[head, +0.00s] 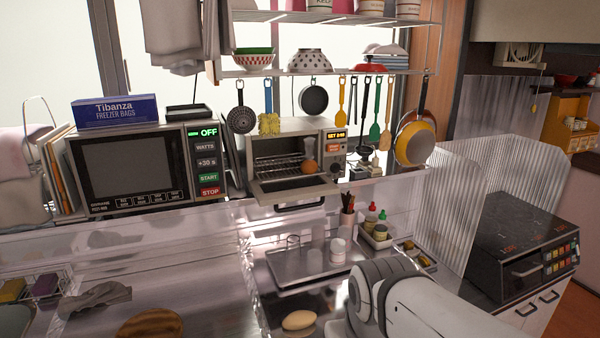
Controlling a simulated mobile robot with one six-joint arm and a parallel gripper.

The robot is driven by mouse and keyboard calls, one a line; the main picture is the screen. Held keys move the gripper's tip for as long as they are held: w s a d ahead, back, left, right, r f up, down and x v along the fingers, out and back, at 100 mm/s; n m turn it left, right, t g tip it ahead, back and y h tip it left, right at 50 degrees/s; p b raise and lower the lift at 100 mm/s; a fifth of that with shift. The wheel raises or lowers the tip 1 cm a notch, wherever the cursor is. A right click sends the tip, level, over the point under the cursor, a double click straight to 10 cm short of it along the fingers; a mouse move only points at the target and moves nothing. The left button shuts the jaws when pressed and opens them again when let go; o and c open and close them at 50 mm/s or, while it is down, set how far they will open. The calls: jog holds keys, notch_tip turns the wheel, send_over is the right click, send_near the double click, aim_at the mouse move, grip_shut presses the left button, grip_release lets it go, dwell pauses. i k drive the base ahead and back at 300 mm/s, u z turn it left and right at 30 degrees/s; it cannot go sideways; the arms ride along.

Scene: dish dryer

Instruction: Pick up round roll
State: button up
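A pale tan, rounded roll (298,320) lies on the metal counter near the bottom edge of the head view, just left of my white arm. A smaller brown, round item (310,167) shows at the right side of the toaster oven opening; I cannot tell whether it is also a roll. The arm enters at the lower right, and its end is out of view, so my gripper and anything in it cannot be seen.
A metal tray (290,266) with a glass and white jars lies behind the roll. The toaster oven (265,140) has its door down. A microwave (130,165) stands left. A brown round board (150,324) and grey cloth (95,298) lie lower left. Utensils hang above.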

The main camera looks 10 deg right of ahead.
aim_at(306, 166)
jog(key=z, duration=0.35)
jog(key=k, duration=1.1)
jog(key=z, duration=0.75)
jog(key=i, duration=1.15)
jog(key=u, duration=0.7)
jog(key=i, duration=1.1)
jog(key=u, duration=0.8)
